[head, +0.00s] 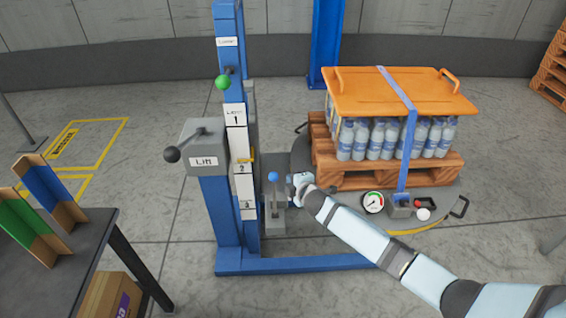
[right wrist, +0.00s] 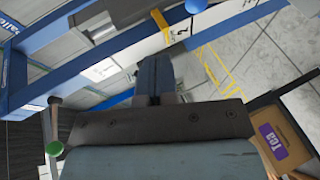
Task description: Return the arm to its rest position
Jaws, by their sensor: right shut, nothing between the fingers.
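My right arm comes in from the right in the head view. Its gripper (head: 298,182) is beside the blue-knobbed lever (head: 273,178) at the foot of the blue lift column (head: 229,120). In the right wrist view the gripper (right wrist: 155,75) is shut with nothing held. The blue knob (right wrist: 195,5) shows there at the top edge, apart from the fingers. Whether the gripper touches the lever's shaft cannot be seen. My left gripper is in neither view.
A pallet (head: 385,172) of bottles under an orange top board (head: 400,95) stands behind my right arm, with a gauge (head: 373,202) in front. The lift box (head: 205,145) has a black-knobbed lever. A dark table (head: 75,245) with coloured angle pieces stands left.

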